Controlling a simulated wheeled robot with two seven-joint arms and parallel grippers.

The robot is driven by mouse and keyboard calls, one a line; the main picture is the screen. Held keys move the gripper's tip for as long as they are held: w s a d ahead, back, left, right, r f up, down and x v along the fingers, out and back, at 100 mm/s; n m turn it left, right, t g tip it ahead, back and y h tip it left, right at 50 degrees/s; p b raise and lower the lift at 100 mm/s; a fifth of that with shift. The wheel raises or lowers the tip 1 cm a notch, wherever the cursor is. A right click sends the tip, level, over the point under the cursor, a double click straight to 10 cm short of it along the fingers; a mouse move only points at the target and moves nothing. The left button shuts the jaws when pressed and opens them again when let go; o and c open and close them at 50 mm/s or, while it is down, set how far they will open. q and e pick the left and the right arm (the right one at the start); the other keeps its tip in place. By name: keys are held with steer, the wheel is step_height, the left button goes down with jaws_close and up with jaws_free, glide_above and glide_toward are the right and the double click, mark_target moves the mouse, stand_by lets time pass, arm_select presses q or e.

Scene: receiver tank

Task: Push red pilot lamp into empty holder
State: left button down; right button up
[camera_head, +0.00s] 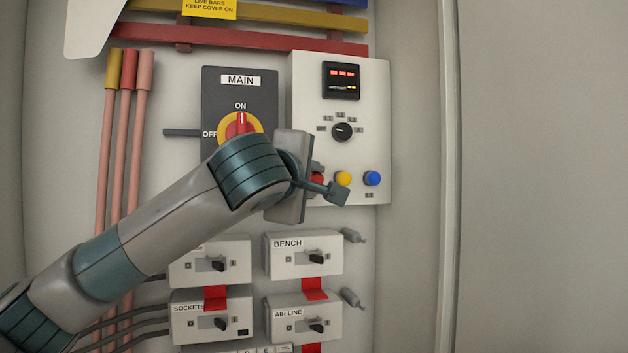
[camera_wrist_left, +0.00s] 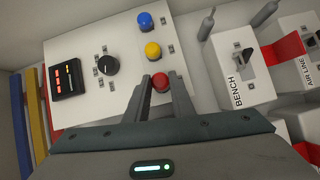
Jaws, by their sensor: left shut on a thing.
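The red pilot lamp (camera_head: 317,178) is at the lower left of the white meter panel (camera_head: 370,115), in a row with a yellow lamp (camera_head: 343,178) and a blue lamp (camera_head: 372,178). My left gripper (camera_head: 328,180) is shut on the red lamp and partly covers it in the head view. In the left wrist view, the red lamp (camera_wrist_left: 161,82) shows between the tips of my left gripper (camera_wrist_left: 159,87). The holder behind the lamp is hidden, and I cannot tell how deep the lamp sits. My right gripper is not in view.
The MAIN switch (camera_head: 240,125) is left of the panel, close to my left wrist. The BENCH (camera_head: 304,257) and AIR LINE (camera_head: 303,320) switch boxes are below. Coloured bars (camera_head: 240,38) run across the top. The plain wall (camera_head: 545,180) at right is clear.

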arm_select(q)
steer(key=shift+w+a, duration=0.35)
steer(key=shift+w, duration=0.5)
stand_by(0.3)
steer(key=c, duration=1.5)
jaws_free()
steer(key=shift+w, duration=0.1)
steer(key=shift+o, duration=0.3)
steer(key=shift+w, duration=0.1)
steer(key=shift+s, duration=0.2)
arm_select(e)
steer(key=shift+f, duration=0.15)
arm_select(q)
steer(key=f+b+v, duration=0.1)
steer(key=b+v, duration=0.9)
steer(key=v, duration=0.7)
steer(key=shift+r+b, duration=0.35)
steer(key=shift+r, duration=0.15)
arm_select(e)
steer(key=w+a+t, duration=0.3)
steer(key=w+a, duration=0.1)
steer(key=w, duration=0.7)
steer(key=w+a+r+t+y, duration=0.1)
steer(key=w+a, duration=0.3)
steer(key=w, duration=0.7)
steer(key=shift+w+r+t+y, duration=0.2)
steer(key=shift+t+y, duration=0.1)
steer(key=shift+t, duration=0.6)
